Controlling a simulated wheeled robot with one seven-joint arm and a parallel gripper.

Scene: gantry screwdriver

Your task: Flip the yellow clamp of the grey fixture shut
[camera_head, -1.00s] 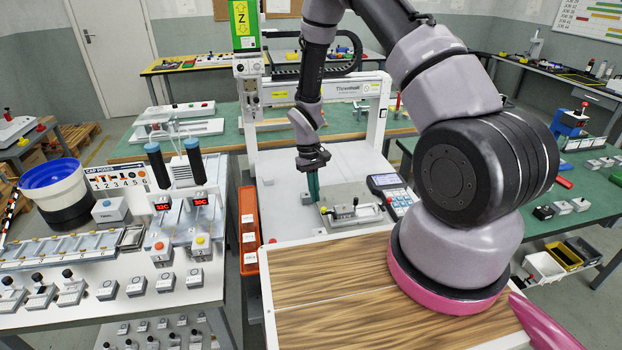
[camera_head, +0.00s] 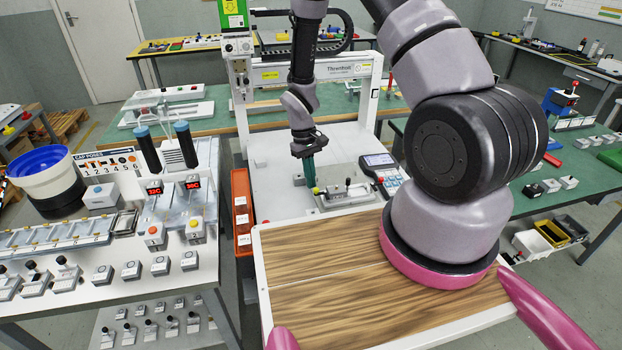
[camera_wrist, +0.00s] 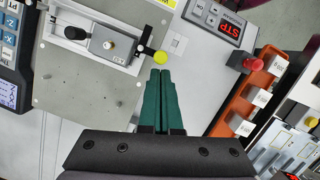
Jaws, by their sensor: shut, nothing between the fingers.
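The grey fixture (camera_head: 346,196) sits on the gantry's pale bed. In the wrist view its grey plate (camera_wrist: 85,95) fills the upper left and carries a small grey block (camera_wrist: 112,43) with a light knob. The yellow clamp end is a round ball (camera_wrist: 160,57) on a short dark lever at the fixture's side nearest my fingers. My gripper (camera_wrist: 160,72) has its green fingers together and empty. Their tips are right beside the yellow ball; I cannot tell whether they touch. In the head view my gripper (camera_head: 311,186) points down at the fixture's left end, partly hiding the clamp.
A handheld pendant (camera_head: 382,170) lies right of the fixture. An orange bin row (camera_head: 242,215) runs along the bed's left side. A red button (camera_wrist: 252,62) and a box with a red STP display (camera_wrist: 229,27) are near the gripper. The gantry frame (camera_head: 320,72) stands behind.

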